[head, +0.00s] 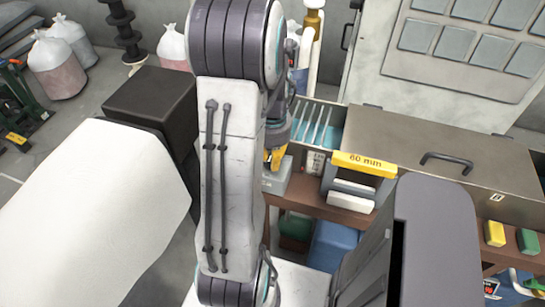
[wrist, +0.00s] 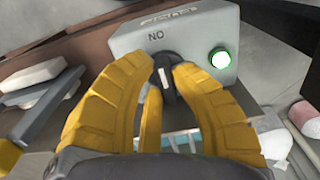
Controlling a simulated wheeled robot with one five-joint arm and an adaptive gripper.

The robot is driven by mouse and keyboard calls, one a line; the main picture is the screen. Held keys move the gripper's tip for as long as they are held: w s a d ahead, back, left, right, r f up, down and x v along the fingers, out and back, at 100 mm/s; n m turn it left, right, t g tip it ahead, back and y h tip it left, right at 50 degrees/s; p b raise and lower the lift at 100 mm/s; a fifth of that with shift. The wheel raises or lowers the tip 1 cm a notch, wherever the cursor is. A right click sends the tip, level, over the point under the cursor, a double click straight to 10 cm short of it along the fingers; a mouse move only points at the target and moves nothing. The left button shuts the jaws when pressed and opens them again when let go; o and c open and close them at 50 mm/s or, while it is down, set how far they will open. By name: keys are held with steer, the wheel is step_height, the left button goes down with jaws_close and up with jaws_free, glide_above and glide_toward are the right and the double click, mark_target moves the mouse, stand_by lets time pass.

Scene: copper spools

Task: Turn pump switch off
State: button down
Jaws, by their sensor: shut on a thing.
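The pump switch is a black rotary knob (wrist: 164,68) with a white mark on a grey box (wrist: 200,35). The box's lettering appears upside down in the wrist view, with an ON label near the knob. A round green lamp (wrist: 220,58) on the box is lit. My gripper (wrist: 168,78) has yellow fingers closed around the knob, which partly hide it. In the head view my arm hides much of my gripper (head: 278,157); its yellow fingers reach down to the grey box (head: 277,180), and the knob is hidden.
A metal tank with a handled lid (head: 440,155) stands right of the box. A yellow 60 mm gauge (head: 364,164) sits before it, near white blocks (head: 350,201). A brown shelf (head: 305,205) runs below. A blue bin (head: 335,247) stands underneath.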

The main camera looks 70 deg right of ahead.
steer(key=shift+f+n, duration=0.1)
steer(key=shift+n, duration=0.3)
steer(key=n+b, duration=0.1)
steer(key=n, duration=0.2)
steer(key=shift+d+n+b, duration=0.1)
steer(key=shift+n+b, duration=0.2)
steer(key=n+b, duration=0.1)
steer(key=n, duration=0.3)
steer(key=shift+d+n, duration=0.1)
steer(key=shift+n, duration=0.2)
steer(key=n+b, duration=0.1)
steer(key=n, duration=0.3)
steer(key=shift+d+n, duration=0.1)
steer(key=shift+n, duration=0.2)
steer(key=shift+d+n+b, duration=0.1)
steer(key=shift+n+b, duration=0.25)
steer(key=shift+n, duration=1.85)
steer(key=c, duration=1.1)
jaws_free()
steer(key=shift+o, duration=0.2)
